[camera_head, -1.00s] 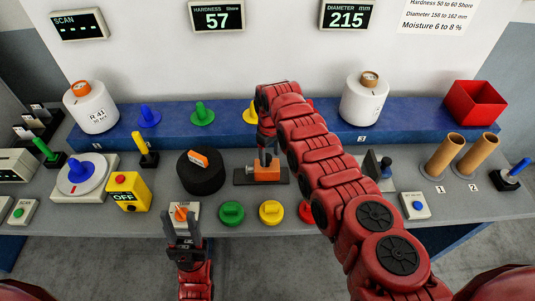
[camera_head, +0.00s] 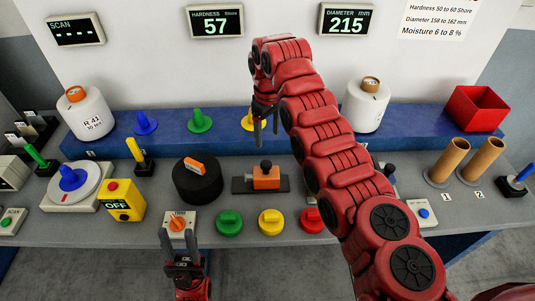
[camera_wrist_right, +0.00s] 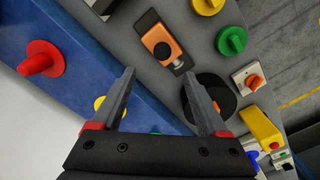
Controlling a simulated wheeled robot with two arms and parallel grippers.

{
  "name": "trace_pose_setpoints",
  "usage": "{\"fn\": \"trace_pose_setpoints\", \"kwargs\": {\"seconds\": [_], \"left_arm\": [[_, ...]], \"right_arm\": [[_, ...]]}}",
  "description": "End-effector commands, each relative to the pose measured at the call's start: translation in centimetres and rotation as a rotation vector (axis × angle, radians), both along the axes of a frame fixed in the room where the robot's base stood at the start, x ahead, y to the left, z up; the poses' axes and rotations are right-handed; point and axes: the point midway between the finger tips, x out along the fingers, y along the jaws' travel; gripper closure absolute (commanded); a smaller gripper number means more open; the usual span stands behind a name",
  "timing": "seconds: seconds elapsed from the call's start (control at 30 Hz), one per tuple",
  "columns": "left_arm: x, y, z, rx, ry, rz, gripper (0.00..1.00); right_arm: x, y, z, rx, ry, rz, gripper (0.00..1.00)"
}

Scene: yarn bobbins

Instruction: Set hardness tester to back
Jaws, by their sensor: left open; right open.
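The hardness tester, an orange block with a black knob (camera_head: 266,180), sits on a dark base plate on the grey bench. It also shows in the right wrist view (camera_wrist_right: 168,58), just beyond the fingertips. My right gripper (camera_head: 266,137) is open and empty, above and behind the tester, apart from it, near the blue ledge. In the right wrist view my gripper (camera_wrist_right: 160,75) shows both fingers spread with nothing between them. My left gripper (camera_head: 178,240) is open at the bench's front edge, close to the small box with an orange knob (camera_head: 177,223); contact is unclear.
A black disc with an orange handle (camera_head: 197,181) stands left of the tester. Green (camera_head: 229,223), yellow (camera_head: 271,222) and red (camera_head: 312,220) knobs line the front. The blue ledge (camera_head: 220,142) behind bears coloured cones and white bobbins. My right arm covers the bench right of the tester.

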Motion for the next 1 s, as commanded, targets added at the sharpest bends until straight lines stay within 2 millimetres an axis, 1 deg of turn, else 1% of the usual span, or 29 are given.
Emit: {"fn": "trace_pose_setpoints", "kwargs": {"seconds": [0.03, 0.1, 0.2, 0.4, 0.53, 1.0], "left_arm": [[0.0, 0.0, -0.5, 0.000, 0.000, 0.000, 0.55], [0.0, 0.0, -0.9, 0.000, -0.001, 0.000, 0.55], [0.0, 0.0, -1.0, 0.000, 0.000, 0.000, 0.55], [0.0, 0.0, -1.2, 0.000, 0.000, 0.000, 0.55], [0.0, 0.0, -1.3, 0.000, -0.001, 0.000, 0.55], [0.0, 0.0, -1.3, 0.000, 0.000, 0.000, 0.55]], "right_arm": [[0.0, -0.1, 0.5, -0.004, 0.002, 0.000, 0.23], [0.0, 0.0, 1.8, -0.002, -0.001, 0.000, 0.23], [-0.1, 0.1, 3.1, -0.007, 0.004, 0.002, 0.23], [-0.1, 0.0, 4.7, -0.006, 0.004, 0.000, 0.23], [-0.1, -0.1, 5.1, -0.002, 0.004, -0.001, 0.23], [-0.1, 0.0, 5.1, -0.002, 0.005, 0.000, 0.23]]}}
